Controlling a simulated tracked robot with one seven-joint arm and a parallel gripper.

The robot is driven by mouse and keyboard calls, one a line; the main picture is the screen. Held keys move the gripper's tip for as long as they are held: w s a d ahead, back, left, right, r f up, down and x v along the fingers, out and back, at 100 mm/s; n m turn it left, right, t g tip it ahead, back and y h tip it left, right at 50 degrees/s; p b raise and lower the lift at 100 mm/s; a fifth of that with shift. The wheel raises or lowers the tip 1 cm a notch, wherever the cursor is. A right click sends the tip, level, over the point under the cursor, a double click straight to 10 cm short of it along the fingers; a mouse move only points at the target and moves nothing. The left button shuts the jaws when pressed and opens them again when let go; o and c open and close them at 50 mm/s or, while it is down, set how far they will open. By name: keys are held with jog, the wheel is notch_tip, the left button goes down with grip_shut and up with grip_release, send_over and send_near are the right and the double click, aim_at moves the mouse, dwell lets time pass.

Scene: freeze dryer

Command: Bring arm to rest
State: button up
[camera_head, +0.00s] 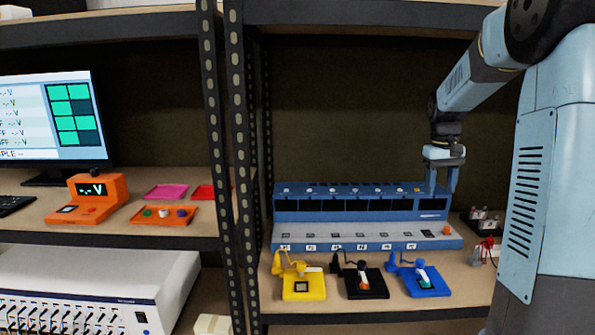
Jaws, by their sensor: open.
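My arm comes down from the upper right in the head view, beside my blue column. My gripper (443,181) points downward with its two fingers apart and nothing visible between them. It hangs in front of the right end of the long blue and grey machine (360,207). The fingertips look close to the machine's top edge, but I cannot tell whether they touch it.
A yellow (303,286), a black (366,284) and a blue device (427,281) stand along the shelf's front. Dark shelf uprights (240,150) stand left of the machine. An orange meter (87,199) and a monitor (50,117) sit further left.

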jog(key=s+a+r+t, duration=0.2)
jog(key=s+a+r, duration=0.25)
jog(key=s, duration=0.35)
jog(key=s+a+r+t, duration=0.1)
jog(key=s+a+r, duration=0.2)
jog(key=s+a, duration=0.35)
jog(key=s+a+f+t, duration=0.1)
jog(key=s+a, duration=0.1)
jog(key=s, duration=0.5)
jog(key=s+a+f+t, duration=0.1)
jog(key=s+a+t, duration=0.1)
jog(key=s, duration=0.6)
jog(key=shift+s+f+y, duration=0.2)
jog(key=shift+f+y, duration=0.1)
jog(key=shift+y, duration=0.1)
jog(key=shift+a, duration=0.1)
